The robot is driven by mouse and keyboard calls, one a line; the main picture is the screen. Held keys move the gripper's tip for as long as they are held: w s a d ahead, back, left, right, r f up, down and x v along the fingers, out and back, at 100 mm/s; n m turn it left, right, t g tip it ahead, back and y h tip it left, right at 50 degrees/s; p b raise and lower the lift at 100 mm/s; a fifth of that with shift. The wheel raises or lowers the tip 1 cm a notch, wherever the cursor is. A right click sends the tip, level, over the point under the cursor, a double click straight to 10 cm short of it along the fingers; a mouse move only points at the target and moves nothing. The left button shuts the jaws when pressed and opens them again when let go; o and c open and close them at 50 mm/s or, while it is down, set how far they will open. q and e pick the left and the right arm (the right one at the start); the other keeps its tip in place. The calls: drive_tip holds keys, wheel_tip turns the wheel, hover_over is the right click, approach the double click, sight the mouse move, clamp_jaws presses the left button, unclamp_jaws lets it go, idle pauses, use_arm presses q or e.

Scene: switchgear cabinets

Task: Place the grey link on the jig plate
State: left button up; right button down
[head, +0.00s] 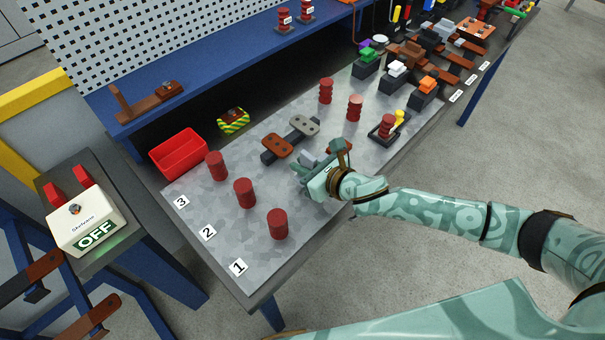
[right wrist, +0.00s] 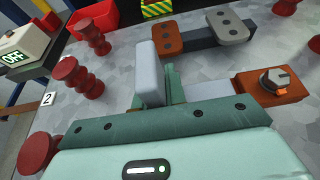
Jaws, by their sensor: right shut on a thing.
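My right gripper (head: 312,175) is shut on a light grey piece, which I take to be the grey link (right wrist: 150,72). In the right wrist view it stands upright against a teal finger; its lower part is hidden. A grey mottled plate (head: 315,205), perhaps the jig plate, covers the bench top below the gripper. My left gripper is not in view.
A copper block with a knob (right wrist: 272,88) is right of the fingers. Red ribbed posts (head: 245,192) stand left, with more (head: 355,107) at the right. A red bin (head: 180,152) and a striped yellow-green block (head: 234,121) lie behind. The plate near label 1 (head: 238,267) is clear.

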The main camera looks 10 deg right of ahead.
wheel_tip(320, 180, down, 3)
drive_tip(key=shift+a+r+b, duration=0.1)
drive_tip(key=shift+r+b, duration=0.1)
drive_tip(key=shift+b, duration=0.2)
drive_tip(key=shift+r, duration=0.1)
drive_tip(key=c, duration=1.5)
unclamp_jaws()
drive_tip(key=shift+s+f, duration=0.1)
drive_tip(key=shift+f, duration=0.1)
drive_tip(key=shift+o, duration=0.2)
drive_tip(key=shift+r, duration=0.1)
drive_tip(key=shift+s+d+r, duration=0.15)
drive_tip(key=shift+s+d, duration=0.1)
drive_tip(key=p+v, duration=0.2)
drive_tip(key=v, duration=0.9)
drive_tip(key=shift+s+d, duration=0.1)
